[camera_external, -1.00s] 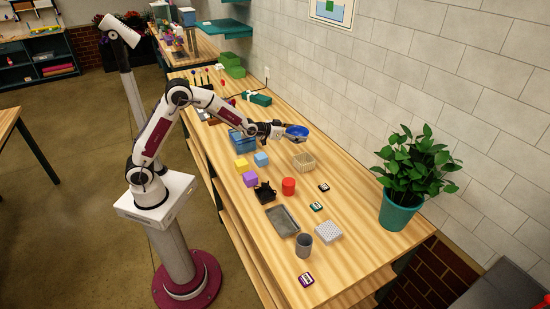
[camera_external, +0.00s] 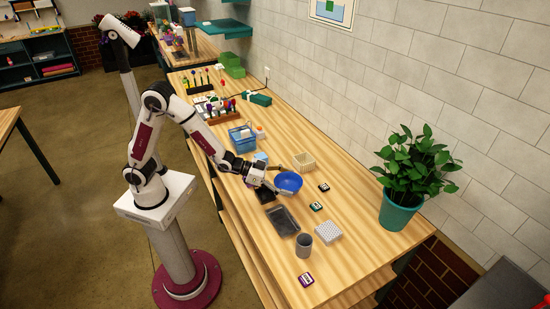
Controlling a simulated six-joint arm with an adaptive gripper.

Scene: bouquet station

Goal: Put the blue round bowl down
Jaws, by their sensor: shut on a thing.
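The blue round bowl (camera_external: 289,183) is at the tip of my gripper (camera_external: 275,186), over the middle of the wooden table. My gripper is shut on the bowl's left side. The bowl looks a little tilted, its open side up. From this view I cannot tell whether it touches the table or hangs just above it. The red cylinder that stood in this area is hidden behind the bowl, and my arm hides the yellow and purple blocks.
A grey tray (camera_external: 281,222), a grey cup (camera_external: 304,245) and a white perforated block (camera_external: 328,232) stand nearer the front. A beige basket (camera_external: 303,162) is behind the bowl, a blue basket (camera_external: 241,146) farther left. A potted plant (camera_external: 399,211) stands at right.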

